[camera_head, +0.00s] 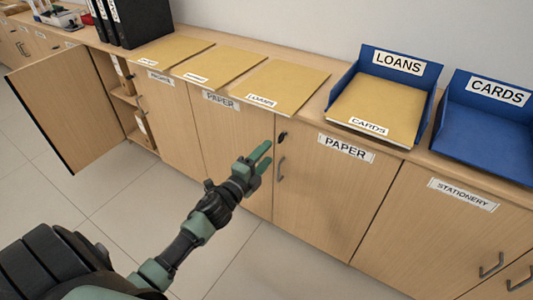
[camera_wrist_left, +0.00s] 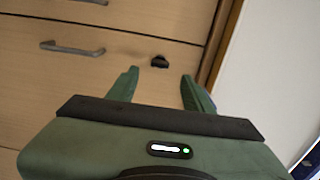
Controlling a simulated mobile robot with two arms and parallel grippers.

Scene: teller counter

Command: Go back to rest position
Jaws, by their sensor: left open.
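My left gripper (camera_head: 258,160) is open and empty. It is held in front of the cabinet doors below the counter top. Its two green fingers also show apart in the left wrist view (camera_wrist_left: 158,92), with a cabinet door, a dark handle (camera_wrist_left: 72,49) and a small dark lock (camera_wrist_left: 159,61) beyond them. My right gripper is in neither view.
A cabinet door (camera_head: 68,105) stands open at the left. Several tan folders (camera_head: 285,84) lie on the counter. A blue LOANS tray (camera_head: 398,63) holds a folder labelled CARDS (camera_head: 375,105). A blue CARDS tray (camera_head: 485,125) looks empty. Black binders (camera_head: 145,20) stand behind. Floor is clear.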

